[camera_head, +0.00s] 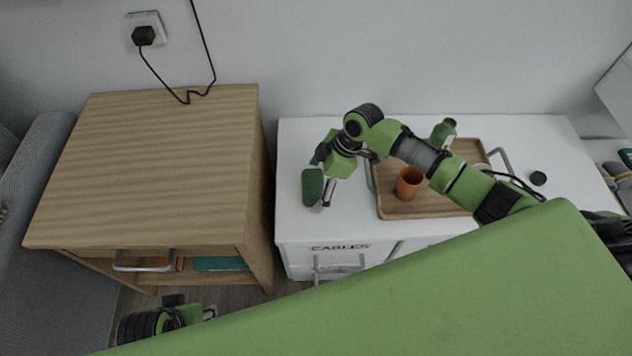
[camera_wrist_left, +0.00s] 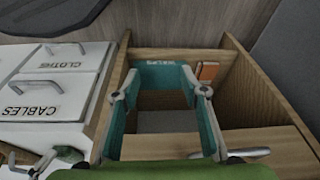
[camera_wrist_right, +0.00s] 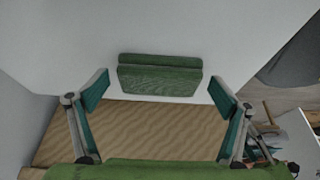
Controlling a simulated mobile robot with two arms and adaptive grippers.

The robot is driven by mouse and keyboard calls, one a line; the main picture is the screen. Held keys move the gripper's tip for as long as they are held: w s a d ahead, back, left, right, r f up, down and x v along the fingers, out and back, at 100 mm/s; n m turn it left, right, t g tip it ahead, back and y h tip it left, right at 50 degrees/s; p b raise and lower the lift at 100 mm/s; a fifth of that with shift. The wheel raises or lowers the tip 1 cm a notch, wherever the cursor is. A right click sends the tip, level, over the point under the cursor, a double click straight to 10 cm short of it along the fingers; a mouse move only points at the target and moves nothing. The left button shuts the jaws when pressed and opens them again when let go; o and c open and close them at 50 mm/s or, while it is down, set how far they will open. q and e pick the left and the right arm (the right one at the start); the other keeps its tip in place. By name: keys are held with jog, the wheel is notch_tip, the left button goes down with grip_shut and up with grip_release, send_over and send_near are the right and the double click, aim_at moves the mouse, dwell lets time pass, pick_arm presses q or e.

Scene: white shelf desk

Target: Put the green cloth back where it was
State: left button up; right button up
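The green cloth (camera_head: 313,187) is a folded dark green pad by the left end of the white desk (camera_head: 292,140). In the right wrist view the cloth (camera_wrist_right: 160,78) lies between and just beyond my right gripper's spread fingertips (camera_wrist_right: 158,84). A gap shows on both sides, so that gripper is open. In the head view my right gripper (camera_head: 325,175) reaches in from the right. My left gripper (camera_wrist_left: 159,72) has its fingers apart and empty over the open wooden drawer. In the head view its fingers are mostly hidden.
The wooden cabinet (camera_head: 160,160) stands left of the desk; its open drawer holds a teal item (camera_head: 220,263) and an orange one (camera_wrist_left: 207,71). A tray (camera_head: 400,210) holds an orange cup (camera_head: 408,183) and a green bottle (camera_head: 443,131). Desk drawers labelled CLOTHS (camera_wrist_left: 62,65) and CABLES (camera_head: 340,247) appear closed.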

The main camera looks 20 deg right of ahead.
jog(key=shift+r, duration=0.25)
pick_arm(q)
notch_tip(320, 180, down, 10)
jog(key=s+p, duration=0.1)
jog(key=p, duration=0.2)
jog(key=shift+s+g, duration=0.2)
jog(key=shift+g, duration=0.1)
pick_arm(e)
jog(key=v, duration=1.1)
jog(key=shift+d+r, duration=0.25)
jog(key=shift+r, duration=0.1)
pick_arm(q)
jog(key=shift+f, duration=0.1)
pick_arm(e)
jog(key=shift+s, duration=0.1)
